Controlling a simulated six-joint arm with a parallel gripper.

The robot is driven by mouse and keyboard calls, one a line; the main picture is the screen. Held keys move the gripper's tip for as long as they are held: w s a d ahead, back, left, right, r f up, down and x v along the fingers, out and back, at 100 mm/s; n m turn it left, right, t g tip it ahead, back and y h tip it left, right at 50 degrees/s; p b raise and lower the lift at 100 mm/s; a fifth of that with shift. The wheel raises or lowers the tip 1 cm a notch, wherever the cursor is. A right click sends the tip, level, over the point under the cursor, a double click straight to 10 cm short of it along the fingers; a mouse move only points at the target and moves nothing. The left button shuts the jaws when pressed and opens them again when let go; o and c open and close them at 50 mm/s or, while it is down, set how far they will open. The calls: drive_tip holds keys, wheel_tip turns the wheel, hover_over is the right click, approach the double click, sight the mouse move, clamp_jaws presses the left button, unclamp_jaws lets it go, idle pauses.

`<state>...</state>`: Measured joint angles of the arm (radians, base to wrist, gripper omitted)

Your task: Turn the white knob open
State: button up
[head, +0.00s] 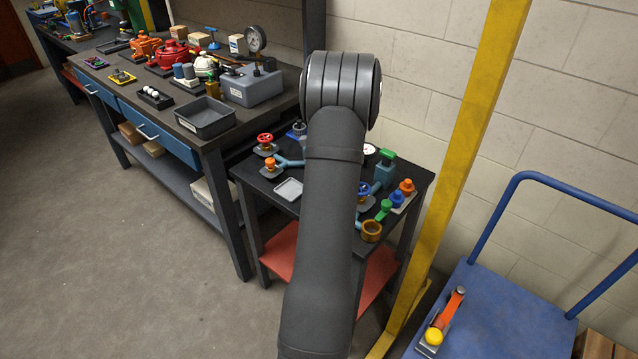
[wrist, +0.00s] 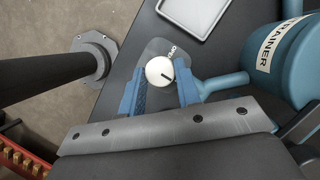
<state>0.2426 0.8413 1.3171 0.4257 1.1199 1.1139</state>
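The white knob (wrist: 160,71) is round with a short black line on its face. In the head view my arm hides the gripper and the knob.
A blue cylinder labelled STRAINER (wrist: 285,50) and a pale tray (wrist: 196,14) lie near the knob. The small black table (head: 247,170) also holds a red handwheel (head: 265,139) and several coloured valves. A yellow post (head: 460,150) stands to the right.

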drive_tip(key=shift+c, duration=0.4)
drive_tip(key=shift+n, duration=0.3)
drive_tip(key=n, duration=0.2)
drive_tip(key=n+g, duration=0.1)
drive_tip(key=shift+w+n+g, duration=0.2)
drive_tip(key=shift+n+g, duration=0.1)
drive_tip(key=shift+n, duration=0.1)
drive_tip(key=n, duration=0.2)
drive_tip(key=n+g+h, duration=0.1)
drive_tip(key=n, duration=0.1)
drive_tip(key=shift+w+a+n+g, duration=0.1)
drive_tip(key=shift+n+g, duration=0.2)
drive_tip(key=n, duration=0.2)
drive_tip(key=n+h, duration=0.1)
drive_tip(key=n, duration=0.1)
drive_tip(key=shift+w+a+g+h, duration=0.1)
drive_tip(key=shift+a+g+h, duration=0.05)
drive_tip(key=shift+g+h, duration=0.2)
drive_tip(key=shift+a+n+g+h, duration=0.15)
drive_tip(key=shift+n+h, duration=0.3)
drive_tip(key=shift+n, duration=0.8)
drive_tip(key=shift+n+g+h, duration=0.1)
drive_tip(key=shift+n+h, duration=0.3)
drive_tip(key=shift+n, duration=0.85)
drive_tip(key=o, duration=0.9)
drive_tip(key=shift+o, duration=0.2)
drive_tip(key=shift+r, duration=0.1)
